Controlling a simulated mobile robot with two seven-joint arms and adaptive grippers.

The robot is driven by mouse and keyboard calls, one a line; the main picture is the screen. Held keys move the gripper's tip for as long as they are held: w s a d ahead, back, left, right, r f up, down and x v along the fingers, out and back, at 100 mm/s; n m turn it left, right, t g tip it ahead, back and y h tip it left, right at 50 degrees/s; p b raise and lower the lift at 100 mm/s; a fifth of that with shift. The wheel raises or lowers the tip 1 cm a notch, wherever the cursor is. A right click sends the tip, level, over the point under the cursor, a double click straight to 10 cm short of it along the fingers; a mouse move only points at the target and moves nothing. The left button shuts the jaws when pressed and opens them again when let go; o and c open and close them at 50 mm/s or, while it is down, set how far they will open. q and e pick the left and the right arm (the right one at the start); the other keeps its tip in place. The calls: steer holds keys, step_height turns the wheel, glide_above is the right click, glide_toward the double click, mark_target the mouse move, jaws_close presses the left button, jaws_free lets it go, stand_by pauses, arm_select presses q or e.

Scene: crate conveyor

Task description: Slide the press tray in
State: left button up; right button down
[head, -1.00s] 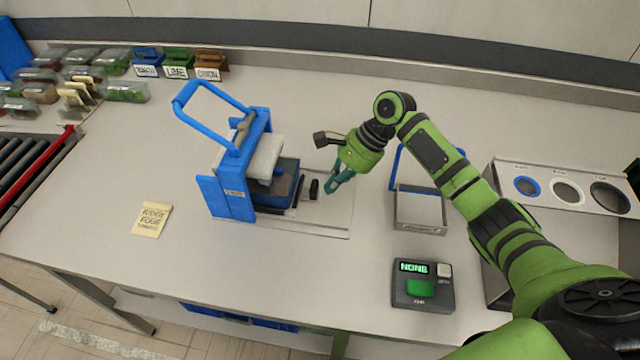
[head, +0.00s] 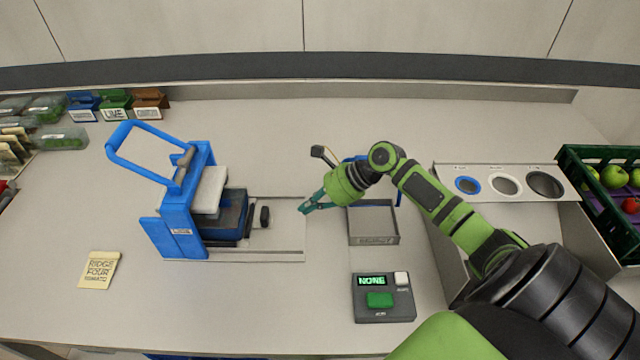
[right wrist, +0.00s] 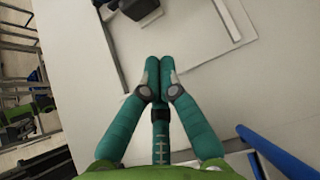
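The blue press (head: 180,215) stands left of centre with its handle raised. Its dark tray (head: 233,212) sits on the base plate, partly under the pale pressing block (head: 209,190) and sticking out to the right. A black knob (head: 264,216) is at the tray's right end; a dark part of it shows at the top of the right wrist view (right wrist: 137,7). My right gripper (head: 304,209) is right of the knob, apart from it, near the plate's right edge. Its fingers meet in the right wrist view (right wrist: 158,68), with nothing visible between them. My left gripper is out of view.
A grey bin (head: 374,239) with a blue handle stands just right of the gripper. A button box (head: 384,299) reading NONE is in front of it. A panel with round holes (head: 505,184) and a green crate (head: 572,165) are at right. A note (head: 100,270) lies at front left.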

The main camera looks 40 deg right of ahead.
mark_target(263, 212)
steer(key=x, duration=0.3)
steer(key=shift+w+a+f, duration=0.2)
steer(key=shift+a, duration=0.1)
steer(key=shift+w+a+r+p, duration=0.15)
steer(key=shift+w+a+p, duration=0.65)
steer(key=shift+a, duration=0.15)
steer(key=shift+w+a, duration=0.3)
steer(key=shift+a, duration=0.2)
steer(key=w+a, duration=0.1)
steer(key=w+a+p, duration=0.1)
steer(key=a, duration=0.1)
steer(key=shift+w+a+p, duration=0.2)
steer(key=shift+w+p, duration=0.1)
steer(key=shift+w+a, duration=0.1)
steer(key=shift+a, duration=0.05)
